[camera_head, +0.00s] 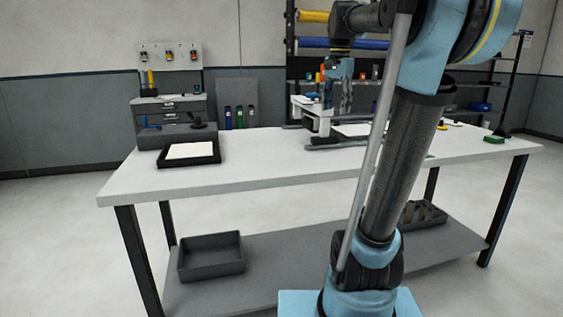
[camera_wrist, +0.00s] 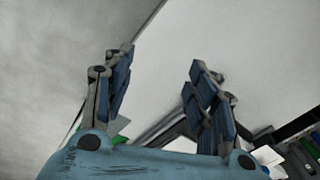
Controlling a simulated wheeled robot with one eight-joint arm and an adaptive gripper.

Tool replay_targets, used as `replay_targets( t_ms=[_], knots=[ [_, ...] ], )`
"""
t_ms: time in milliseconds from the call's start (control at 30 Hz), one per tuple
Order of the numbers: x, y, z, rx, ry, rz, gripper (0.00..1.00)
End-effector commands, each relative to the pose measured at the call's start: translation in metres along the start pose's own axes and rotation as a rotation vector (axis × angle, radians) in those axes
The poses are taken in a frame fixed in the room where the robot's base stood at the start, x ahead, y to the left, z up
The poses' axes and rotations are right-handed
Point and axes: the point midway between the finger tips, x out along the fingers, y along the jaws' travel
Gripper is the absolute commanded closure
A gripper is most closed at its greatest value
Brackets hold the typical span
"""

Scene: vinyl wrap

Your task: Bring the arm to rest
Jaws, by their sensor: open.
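My gripper (camera_head: 339,97) hangs from the blue and black arm above the far part of the white table (camera_head: 255,172) in the head view. Its fingers point down. In the wrist view my gripper (camera_wrist: 158,88) shows two blue and grey fingers spread wide apart with nothing between them. Pale table surface lies beyond the fingers there. My own arm hides part of the table's right half in the head view.
A black tray with a white sheet (camera_head: 216,160) lies at the table's left. A grey bin (camera_head: 211,268) stands on the lower shelf. A rack with rolls (camera_head: 313,17) stands behind. The table's front left is clear.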

Motion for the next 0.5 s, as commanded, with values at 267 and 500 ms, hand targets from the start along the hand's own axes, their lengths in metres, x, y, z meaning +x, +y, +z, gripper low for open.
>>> replay_targets(
  t_ms=[267, 500],
  knots=[
    [0.079, 0.062, 0.052, -0.244, 0.028, -0.023, 0.48],
    [0.158, 0.113, 0.097, -0.459, 0.057, -0.038, 0.48]
  ],
)
